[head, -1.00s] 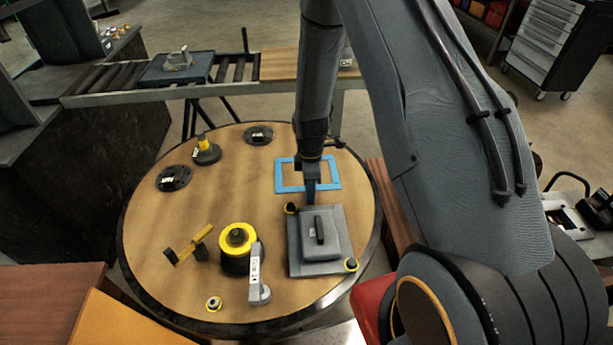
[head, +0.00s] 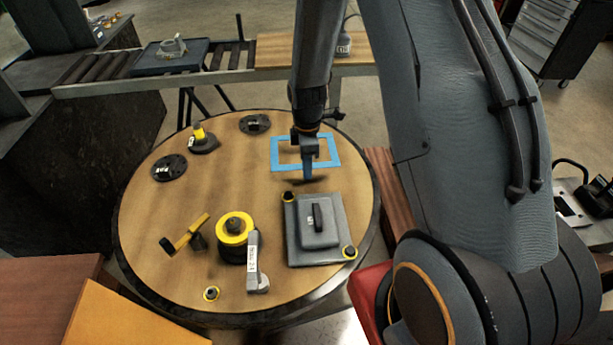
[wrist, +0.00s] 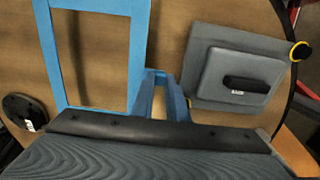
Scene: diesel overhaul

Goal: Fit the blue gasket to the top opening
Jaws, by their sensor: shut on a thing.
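The blue gasket (head: 275,154) is a flat rectangular frame at the back right of the round table. It also shows large in the wrist view (wrist: 139,50), left of the fingers. My gripper (head: 308,176) is shut on the gasket by its near side, with the fingertips pointing down. The fingers show in the wrist view (wrist: 166,82). The gasket looks slightly above the tabletop, with a small dark shadow below the fingertips. I cannot make out the top opening in these views.
The round table (head: 150,225) holds a grey plate with a black handle (head: 300,250), a yellow-and-black cylinder (head: 235,226), a grey lever part (head: 253,262), a yellow-handled tool (head: 190,236) and dark discs (head: 168,168). A conveyor (head: 225,58) stands behind. The table's middle is clear.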

